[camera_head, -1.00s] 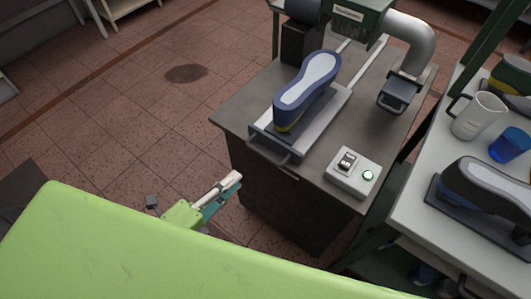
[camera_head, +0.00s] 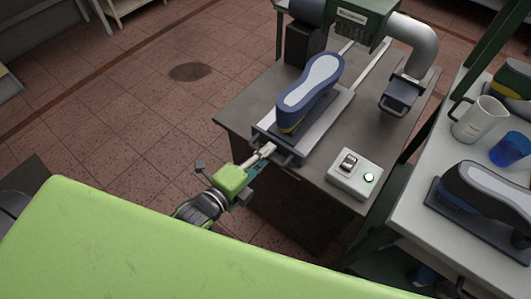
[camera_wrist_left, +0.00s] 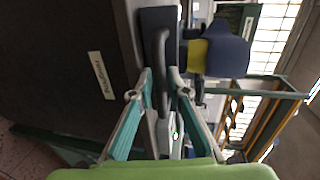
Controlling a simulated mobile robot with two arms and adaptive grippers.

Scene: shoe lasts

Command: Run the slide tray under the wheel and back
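The grey slide tray (camera_head: 322,128) lies on its rails on the bench, holding a blue shoe last with a pale sole (camera_head: 312,82). Its handle (camera_head: 287,160) projects from the near end. My left gripper (camera_head: 266,152) is at this handle. In the left wrist view the dark handle (camera_wrist_left: 160,48) lies between the fingertips of my left gripper (camera_wrist_left: 161,75). The fingers look spread, with gaps beside the handle. The machine's green housing (camera_head: 352,20) stands at the rails' far end; I cannot make out the wheel. My right gripper is not in view.
A switch box (camera_head: 355,175) with a lit green button sits on the bench's near right. A grey duct (camera_head: 415,40) bends down behind it. The right table (camera_head: 415,220) carries a mug (camera_head: 482,120), a blue cup (camera_head: 510,148) and dark shoe lasts. Floor at left is clear.

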